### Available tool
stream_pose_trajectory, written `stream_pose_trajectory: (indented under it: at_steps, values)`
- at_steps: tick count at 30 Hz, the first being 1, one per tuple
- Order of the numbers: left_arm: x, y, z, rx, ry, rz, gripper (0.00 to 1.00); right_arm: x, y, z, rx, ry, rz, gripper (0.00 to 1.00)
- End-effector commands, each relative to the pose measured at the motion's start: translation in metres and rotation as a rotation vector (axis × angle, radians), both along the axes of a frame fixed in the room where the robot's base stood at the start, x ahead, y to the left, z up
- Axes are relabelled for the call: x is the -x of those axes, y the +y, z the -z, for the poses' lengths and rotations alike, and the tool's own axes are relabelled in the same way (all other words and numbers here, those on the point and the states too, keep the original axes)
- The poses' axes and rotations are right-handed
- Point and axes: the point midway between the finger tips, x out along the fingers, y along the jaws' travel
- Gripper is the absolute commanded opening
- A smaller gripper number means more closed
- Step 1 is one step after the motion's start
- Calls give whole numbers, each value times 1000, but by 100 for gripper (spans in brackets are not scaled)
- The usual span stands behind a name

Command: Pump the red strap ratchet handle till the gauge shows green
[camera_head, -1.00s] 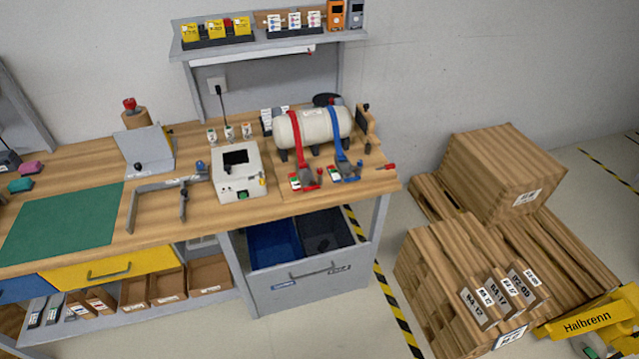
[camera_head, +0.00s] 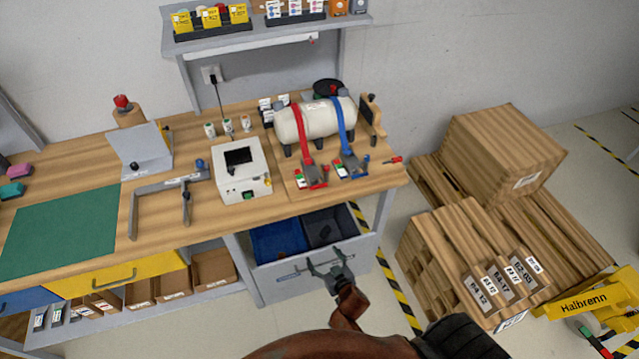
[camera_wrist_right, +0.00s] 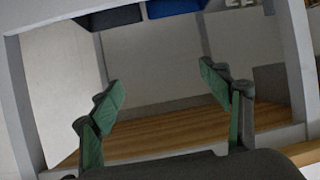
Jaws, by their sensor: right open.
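The red strap (camera_head: 301,131) runs over a cream tank (camera_head: 322,121) on the workbench. Its ratchet handle (camera_head: 317,181) lies at the strap's lower end, near the bench's front edge. A small gauge with red, white and green marks (camera_head: 300,178) sits just left of it; its reading is too small to tell. My right gripper (camera_head: 330,266) is open and empty, below and in front of the ratchet, before the grey drawer. In the right wrist view its green fingers (camera_wrist_right: 165,88) are apart with nothing between them. My left gripper is out of view.
A blue strap (camera_head: 340,125) with its own ratchet (camera_head: 352,165) is close on the right. A white box device (camera_head: 241,170) stands left. The open grey drawer (camera_head: 310,268) projects below the bench.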

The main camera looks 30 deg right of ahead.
Motion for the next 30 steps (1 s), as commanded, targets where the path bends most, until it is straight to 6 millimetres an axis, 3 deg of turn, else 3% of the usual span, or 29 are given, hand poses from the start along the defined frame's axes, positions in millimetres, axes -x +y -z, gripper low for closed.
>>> stream_pose_trajectory:
  at_steps: [1, 3, 6, 10, 15, 24, 30]
  values:
    - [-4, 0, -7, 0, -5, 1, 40, -17, -6, -59, 5, -93, 20, 71]
    - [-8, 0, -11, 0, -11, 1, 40, -31, -14, -124, 13, -198, 43, 71]
    - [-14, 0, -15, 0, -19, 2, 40, -37, -23, -197, 23, -316, 72, 71]
    - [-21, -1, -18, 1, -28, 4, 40, -37, -29, -255, 33, -409, 92, 71]
    - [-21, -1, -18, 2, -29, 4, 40, -44, -33, -276, 38, -445, 98, 71]
    - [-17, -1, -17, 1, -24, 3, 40, -89, -44, -276, 38, -444, 97, 71]
    - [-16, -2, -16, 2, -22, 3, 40, -108, -48, -274, 38, -441, 98, 71]
